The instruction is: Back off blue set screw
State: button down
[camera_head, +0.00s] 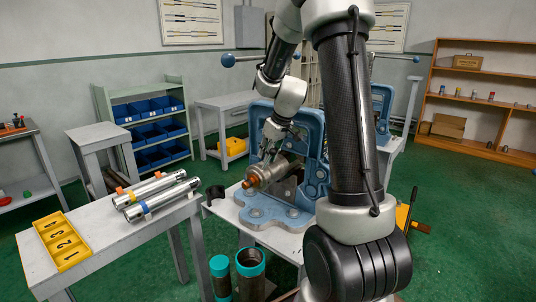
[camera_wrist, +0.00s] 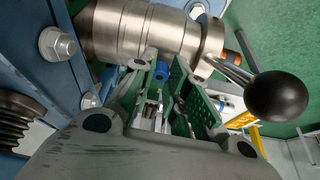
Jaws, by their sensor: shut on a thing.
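The blue set screw (camera_wrist: 162,70) shows in the wrist view, on the underside of a shiny steel cylinder (camera_wrist: 150,30). My gripper (camera_wrist: 163,82) has its green-padded fingers on either side of the screw and is shut on it. In the head view the steel cylinder (camera_head: 268,172) sits in the blue pipe vise (camera_head: 262,116), with an orange-brown end toward the left. My gripper (camera_head: 272,152) is at the cylinder there; the screw itself is too small or hidden to make out in that view.
A black ball-ended handle (camera_wrist: 277,96) sticks out beside the cylinder, right of my gripper. The vise frame with bolts (camera_wrist: 58,44) is close on the left. A side table (camera_head: 110,232) holds two steel tubes (camera_head: 158,193) and a yellow numbered tray (camera_head: 62,240). Teal-topped pipes (camera_head: 250,262) stand below.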

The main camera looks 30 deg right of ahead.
jog(key=c, duration=1.7)
grip_release()
jog(key=shift+o, duration=0.2)
jog(key=v, duration=1.2)
